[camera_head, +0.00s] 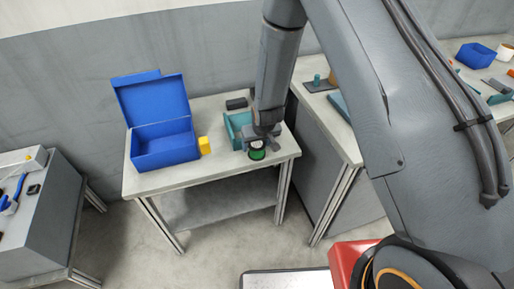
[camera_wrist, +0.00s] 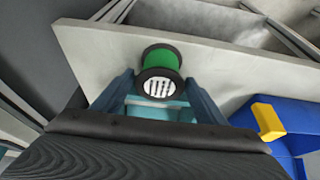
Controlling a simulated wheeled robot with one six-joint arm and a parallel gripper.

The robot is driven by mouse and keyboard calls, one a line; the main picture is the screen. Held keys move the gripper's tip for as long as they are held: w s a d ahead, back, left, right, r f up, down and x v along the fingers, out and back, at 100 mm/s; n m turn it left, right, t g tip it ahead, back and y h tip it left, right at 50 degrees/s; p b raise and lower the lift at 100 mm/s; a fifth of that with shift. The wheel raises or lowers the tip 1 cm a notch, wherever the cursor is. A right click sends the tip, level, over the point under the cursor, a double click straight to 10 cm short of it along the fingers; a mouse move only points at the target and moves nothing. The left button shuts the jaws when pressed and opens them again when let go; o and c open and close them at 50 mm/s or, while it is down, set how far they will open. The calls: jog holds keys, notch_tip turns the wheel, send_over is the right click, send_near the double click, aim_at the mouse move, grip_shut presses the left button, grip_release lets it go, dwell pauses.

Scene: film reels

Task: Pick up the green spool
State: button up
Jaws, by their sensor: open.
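The green spool (camera_head: 257,154) stands near the front edge of the small table (camera_head: 215,178), with dark rims and a pale slotted end face. In the wrist view the spool (camera_wrist: 161,60) is just beyond and between the fingertips. My gripper (camera_head: 262,138) is open and points down close over the spool in the head view. In the wrist view both fingers of my gripper (camera_wrist: 160,88) show, spread apart to either side of the spool's near end. I cannot tell whether a finger touches it.
A blue box (camera_head: 166,151) with its lid raised stands at left, a yellow block (camera_head: 205,145) beside it. A teal bin (camera_head: 234,122) is close behind my gripper. A small dark object (camera_head: 237,103) lies at the back. Another bench (camera_head: 335,130) stands at right.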

jog(key=shift+w+f, duration=0.15)
jog(key=shift+f, duration=0.3)
jog(key=shift+c, duration=0.5)
jog(key=c, duration=0.9)
jog(key=shift+a+r, duration=0.1)
jog(key=shift+r, duration=0.05)
